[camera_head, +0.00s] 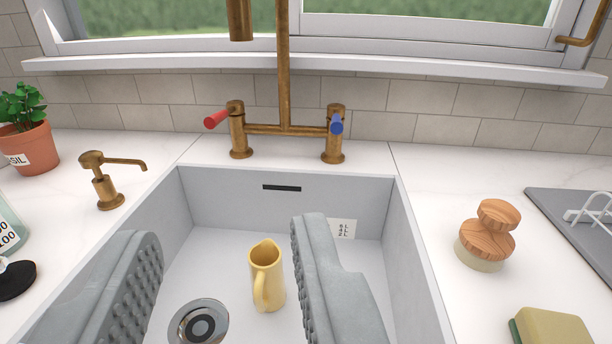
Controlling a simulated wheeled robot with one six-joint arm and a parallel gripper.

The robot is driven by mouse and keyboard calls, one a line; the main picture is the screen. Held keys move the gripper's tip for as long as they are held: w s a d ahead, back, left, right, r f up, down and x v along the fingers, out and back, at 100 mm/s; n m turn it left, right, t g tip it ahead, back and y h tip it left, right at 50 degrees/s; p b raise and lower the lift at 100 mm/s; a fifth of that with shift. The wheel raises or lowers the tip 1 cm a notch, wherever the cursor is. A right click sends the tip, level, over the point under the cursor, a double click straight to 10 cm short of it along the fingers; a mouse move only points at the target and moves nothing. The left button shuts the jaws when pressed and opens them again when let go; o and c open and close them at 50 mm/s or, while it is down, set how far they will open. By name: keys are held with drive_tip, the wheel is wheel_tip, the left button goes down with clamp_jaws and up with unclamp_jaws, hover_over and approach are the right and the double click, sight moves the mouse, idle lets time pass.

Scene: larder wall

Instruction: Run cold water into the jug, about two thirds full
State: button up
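The yellow jug (268,272) stands upright inside the grey sink (225,197), right of the drain (198,324). I cannot see the water level inside it. The brass tap (284,90) rises behind the sink; its spout end (240,20) shows at the top, with no water seen coming from it. The tap has a red handle (217,118) on the left and a blue handle (337,125) on the right. My gripper (228,240) is open, its grey ridged fingers apart, with the jug seen between them and nothing held.
A brass soap dispenser (105,185) and a potted basil plant (27,145) stand on the left counter. A wooden brush (487,235), a sponge (550,328) and a grey drying mat (560,212) are on the right. A windowsill (400,69) runs along the back.

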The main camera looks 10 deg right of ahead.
drive_tip(key=w+d+r+m+g, duration=0.1)
drive_tip(key=w+r+g, duration=0.15)
drive_tip(key=w, duration=0.35)
drive_tip(key=w+d+r+g, duration=0.2)
drive_tip(key=w+r, duration=0.2)
drive_tip(key=w, duration=0.1)
wheel_tip(320, 180, up, 2)
drive_tip(key=m+g+y, duration=0.2)
drive_tip(key=g, duration=1)
hover_over(338, 119)
drive_tip(key=d, duration=0.3)
drive_tip(key=a+f, duration=0.1)
drive_tip(key=f, duration=0.4)
drive_tip(key=a+f, duration=0.1)
drive_tip(key=f, duration=1)
drive_tip(key=shift+w+a+f, duration=0.1)
drive_tip(key=shift+a+f, duration=0.25)
drive_tip(key=shift+a, duration=0.05)
clamp_jaws()
